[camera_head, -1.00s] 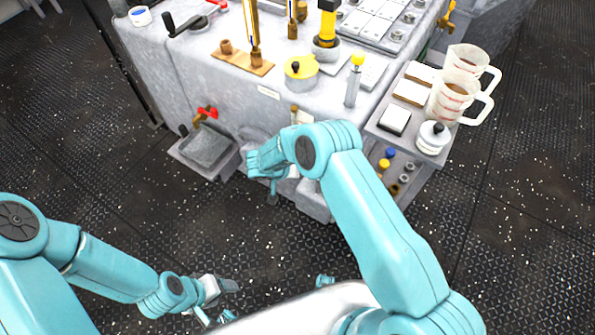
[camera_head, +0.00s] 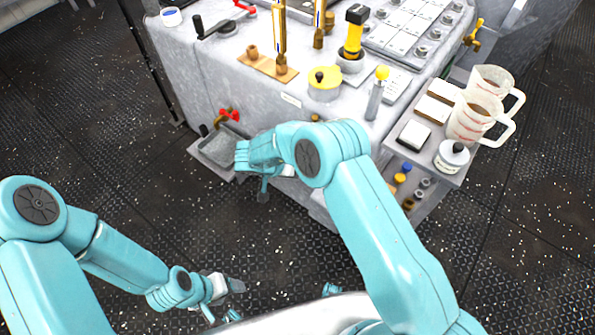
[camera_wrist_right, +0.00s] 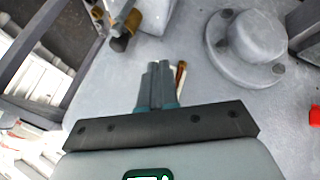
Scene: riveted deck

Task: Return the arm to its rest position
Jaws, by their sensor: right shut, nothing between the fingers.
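My right arm (camera_head: 372,215) reaches up from the lower right and bends at the elbow. Its wrist (camera_head: 258,154) is in front of the grey machine's front face, just right of the small grey basin; its fingers are hard to make out there. In the right wrist view the right gripper (camera_wrist_right: 160,75) is shut and empty, its two fingers side by side over a grey surface. My left arm (camera_head: 118,264) lies low at the left. Its gripper (camera_head: 222,288) hangs over the dark floor, apart from the machine; its finger gap is unclear.
The grey machine (camera_head: 255,92) carries a yellow-lidded pot (camera_head: 324,84) and a yellow-topped lever (camera_head: 378,92). The basin (camera_head: 217,150) juts out under a red-handled tap (camera_head: 229,115). A side shelf (camera_head: 447,172) holds measuring jugs (camera_head: 474,118). The floor (camera_head: 95,140) at left is clear.

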